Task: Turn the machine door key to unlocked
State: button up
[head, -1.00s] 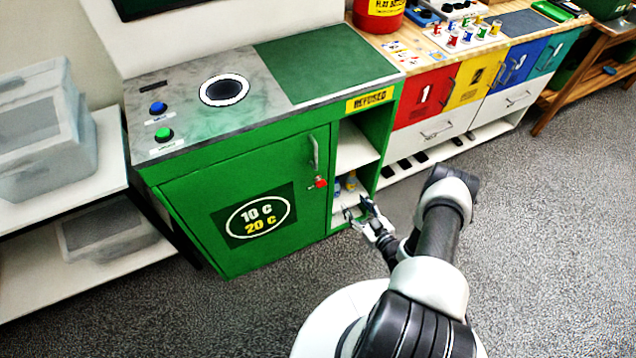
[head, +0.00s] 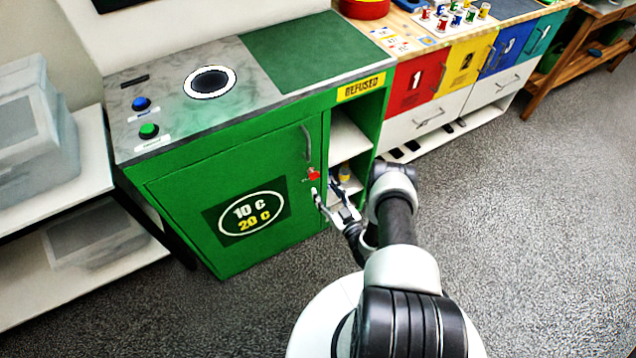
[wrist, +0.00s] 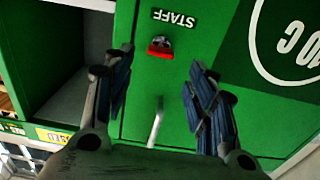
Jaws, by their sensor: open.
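The green machine door (head: 230,205) carries a "10 C 20 C" sign and appears closed. The red key (head: 313,174) is on its right side, below the grey door handle (head: 307,143). In the wrist view the red key (wrist: 160,48) shows ahead of my gripper, near a "STAFF" label (wrist: 175,18), and the handle (wrist: 156,122) lies between the fingers. My gripper (head: 334,200) is in front of the door's lower right, just below the key. In the wrist view my gripper (wrist: 162,88) is open, empty and apart from the key.
Numbered drawers (head: 417,83) stand to the right. A shelf with grey bins (head: 38,135) stands at the left. The floor at the right is clear.

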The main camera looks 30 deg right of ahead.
aim_at(316, 178)
jog(key=w+b, duration=0.1)
jog(key=w, duration=0.5)
jog(key=shift+a, duration=0.1)
jog(key=shift+s, duration=0.1)
jog(key=shift+c, duration=0.2)
jog(key=c, duration=1)
